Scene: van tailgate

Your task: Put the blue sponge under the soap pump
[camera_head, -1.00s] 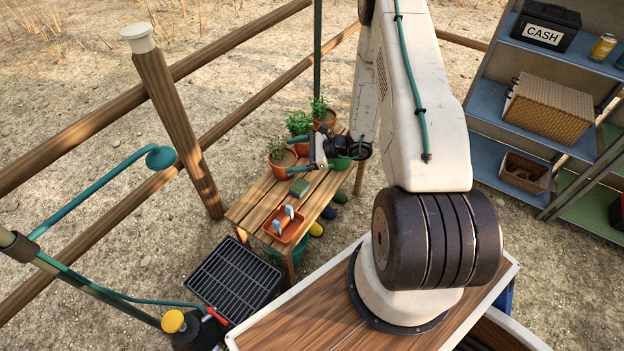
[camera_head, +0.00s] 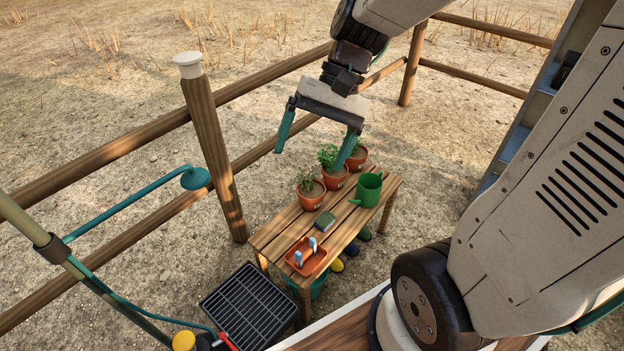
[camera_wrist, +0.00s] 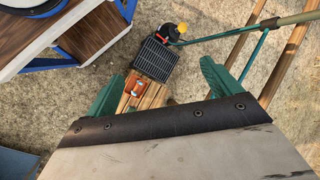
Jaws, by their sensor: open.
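I can make out neither a blue sponge nor a soap pump in these views. A small block with a green top (camera_head: 325,221), which may be a sponge, lies on the wooden bench (camera_head: 281,232). An orange tray (camera_head: 306,257) with two pale-blue-and-white upright items is on the bench's near end; it also shows in the wrist view (camera_wrist: 135,87). My gripper (camera_head: 310,159) is open and empty, high above the bench's far side in the head view. Its green fingers also show spread in the wrist view (camera_wrist: 163,75).
A green watering can (camera_head: 368,190) and several potted plants (camera_head: 311,196) stand at the bench's far end. A black grate (camera_head: 250,305) lies by its near end. A yellow-capped black container (camera_wrist: 172,31) stands beside the grate. A fence post (camera_head: 212,150) rises at left.

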